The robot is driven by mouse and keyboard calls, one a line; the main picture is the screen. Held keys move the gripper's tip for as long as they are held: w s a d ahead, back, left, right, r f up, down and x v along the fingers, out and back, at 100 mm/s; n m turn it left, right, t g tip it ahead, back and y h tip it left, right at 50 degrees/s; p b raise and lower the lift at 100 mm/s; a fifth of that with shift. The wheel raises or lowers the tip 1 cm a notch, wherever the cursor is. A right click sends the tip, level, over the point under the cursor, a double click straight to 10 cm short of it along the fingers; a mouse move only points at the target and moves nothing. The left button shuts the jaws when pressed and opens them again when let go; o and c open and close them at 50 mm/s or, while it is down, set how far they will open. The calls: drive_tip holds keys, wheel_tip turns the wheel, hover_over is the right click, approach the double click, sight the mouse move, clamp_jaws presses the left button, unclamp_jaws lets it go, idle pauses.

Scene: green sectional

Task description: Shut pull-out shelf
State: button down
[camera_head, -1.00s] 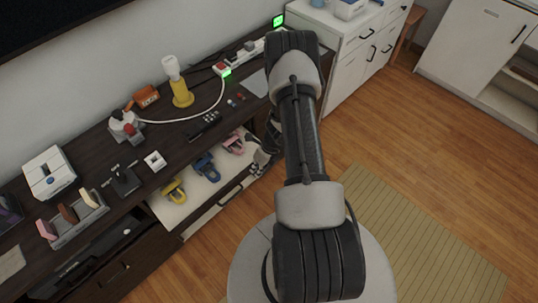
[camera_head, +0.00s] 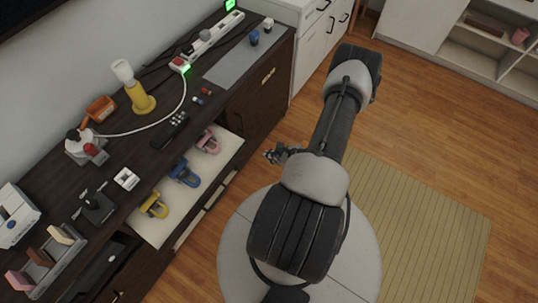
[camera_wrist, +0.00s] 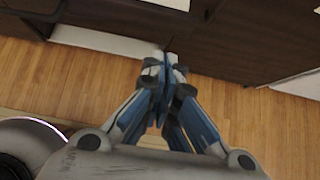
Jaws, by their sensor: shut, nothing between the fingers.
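The pull-out shelf (camera_head: 217,167) is a white board standing out from the dark wooden cabinet in the head view. On it lie a yellow clamp-like item (camera_head: 153,206), a blue one (camera_head: 185,174) and a pink one (camera_head: 208,140). My gripper (camera_head: 270,154) is just right of the shelf's outer right corner and looks apart from it. In the wrist view my gripper (camera_wrist: 165,62) is shut and empty, its fingertips together over the floor, near dark cabinet fronts (camera_wrist: 240,40). I cannot tell its exact height relative to the shelf.
The cabinet top (camera_head: 135,155) carries a yellow lamp-like bottle (camera_head: 140,98), a black remote (camera_head: 170,130), a power strip (camera_head: 208,40) and other items. White cabinets stand at the back. The wood floor (camera_head: 440,135) and striped mat (camera_head: 410,220) are clear.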

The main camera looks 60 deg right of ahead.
sight(245, 151)
drive_tip(key=shift+w+a+f+b, duration=0.1)
drive_tip(key=shift+w+f+b, duration=0.6)
drive_tip(key=shift+w, duration=0.85)
drive_tip(key=shift+w+f+b, duration=0.4)
drive_tip(key=shift+w+f, duration=0.5)
drive_tip(key=shift+w, duration=0.6)
drive_tip(key=shift+w+a+f+b, duration=0.1)
drive_tip(key=shift+w+f+b, duration=0.6)
drive_tip(key=shift+w, duration=0.85)
drive_tip(key=shift+f, duration=0.1)
